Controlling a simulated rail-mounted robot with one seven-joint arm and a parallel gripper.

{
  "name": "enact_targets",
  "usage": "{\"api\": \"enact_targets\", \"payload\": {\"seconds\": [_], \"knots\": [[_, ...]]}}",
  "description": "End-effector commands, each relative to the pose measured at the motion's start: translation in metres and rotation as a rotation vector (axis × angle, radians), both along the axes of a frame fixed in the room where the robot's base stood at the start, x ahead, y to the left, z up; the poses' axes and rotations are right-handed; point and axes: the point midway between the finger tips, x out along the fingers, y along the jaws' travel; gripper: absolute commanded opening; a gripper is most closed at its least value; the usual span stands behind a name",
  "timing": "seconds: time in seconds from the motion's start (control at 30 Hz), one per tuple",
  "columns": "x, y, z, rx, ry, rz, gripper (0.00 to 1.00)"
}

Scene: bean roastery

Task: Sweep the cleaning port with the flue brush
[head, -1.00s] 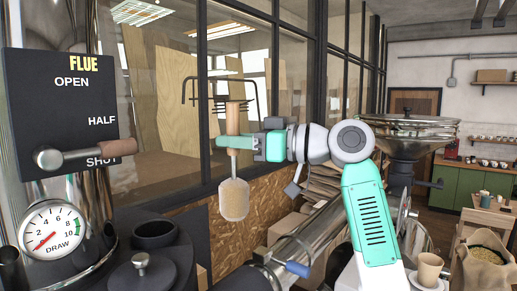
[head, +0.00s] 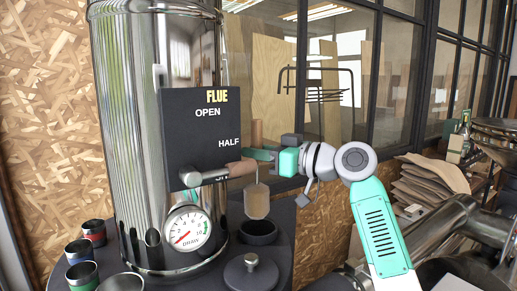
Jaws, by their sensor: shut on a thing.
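My gripper (head: 260,155) is shut on the wooden handle of the flue brush (head: 257,203), which hangs upright with its tan bristle head down. The wooden grip of the flue lever hides part of the handle and fingertips. The head hangs just above an open black collar (head: 259,238), which looks like the cleaning port, on the dark top beside the steel cylinder. I cannot tell whether the brush tip is inside its rim. A black lid with a metal knob (head: 250,276) sits in front of the collar.
The flue lever (head: 205,176) points right at SHUT on the black flue panel (head: 190,125), close to my gripper. A draw gauge (head: 188,229) is below. Several small cups (head: 83,275) stand at left. A wire rack (head: 330,92) shows behind.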

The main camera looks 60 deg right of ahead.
Motion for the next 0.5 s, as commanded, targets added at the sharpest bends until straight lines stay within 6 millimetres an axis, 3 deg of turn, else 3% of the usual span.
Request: {"api": "enact_targets", "payload": {"seconds": [0.5], "knots": [[0.000, 0.000, -0.050, 0.002, -0.001, -0.001, 0.00]]}}
